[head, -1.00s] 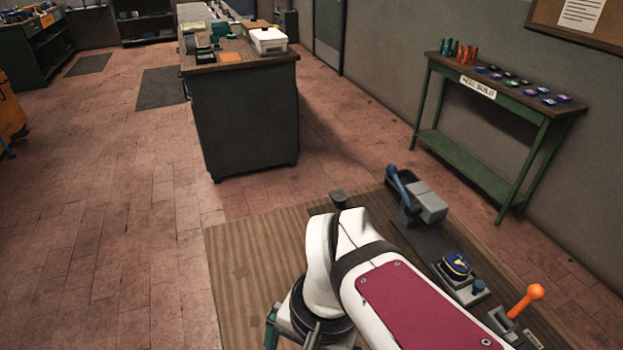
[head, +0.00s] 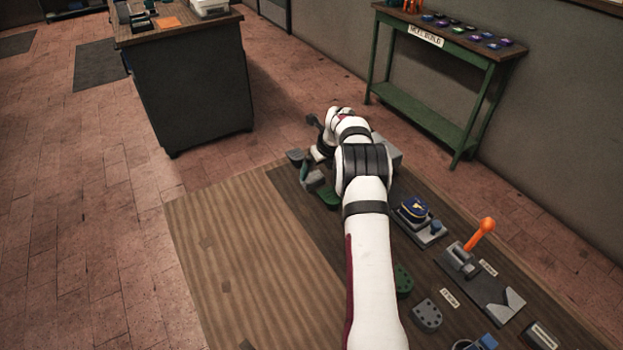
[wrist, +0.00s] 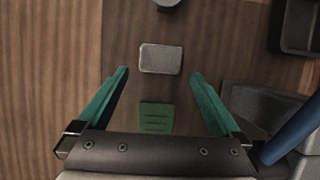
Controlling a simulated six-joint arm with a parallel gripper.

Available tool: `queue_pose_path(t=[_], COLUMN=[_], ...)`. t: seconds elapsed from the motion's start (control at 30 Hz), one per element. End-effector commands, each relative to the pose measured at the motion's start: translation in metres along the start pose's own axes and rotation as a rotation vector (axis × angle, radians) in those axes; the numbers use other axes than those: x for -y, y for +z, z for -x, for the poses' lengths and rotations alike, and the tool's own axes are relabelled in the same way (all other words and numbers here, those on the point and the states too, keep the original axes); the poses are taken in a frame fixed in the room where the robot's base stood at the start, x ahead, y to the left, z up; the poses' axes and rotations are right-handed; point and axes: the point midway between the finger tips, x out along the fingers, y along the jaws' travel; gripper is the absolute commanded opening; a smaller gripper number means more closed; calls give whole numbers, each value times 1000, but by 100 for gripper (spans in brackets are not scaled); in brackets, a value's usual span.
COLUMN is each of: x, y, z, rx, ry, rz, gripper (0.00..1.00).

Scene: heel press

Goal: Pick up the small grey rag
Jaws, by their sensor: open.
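The small grey rag (wrist: 161,58) is a light grey, rounded rectangle lying flat on the dark wood board. In the wrist view it sits just beyond my gripper (wrist: 160,73), roughly centred between the lines of its two teal fingers. The fingers are spread wide with nothing between their tips. In the head view a grey patch (head: 313,179), which looks like the rag, shows beside my gripper's teal finger; my arm hides much of the rest. I cannot tell the gripper's exact height above the rag.
A dark tray (wrist: 274,42), a grey block and a blue lever (wrist: 292,132) stand to the right. A round grey piece (wrist: 170,4) lies beyond the rag.

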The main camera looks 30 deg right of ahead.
Motion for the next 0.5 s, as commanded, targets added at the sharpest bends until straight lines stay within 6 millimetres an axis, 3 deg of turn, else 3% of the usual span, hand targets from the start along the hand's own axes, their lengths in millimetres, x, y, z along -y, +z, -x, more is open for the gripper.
queue_pose_path(t=[0.3, 0.5], x=[1, 1], y=[4, 5], z=[-53, -56], rx=[0, 1], ry=[1, 1], rz=[2, 2], gripper=[100, 100])
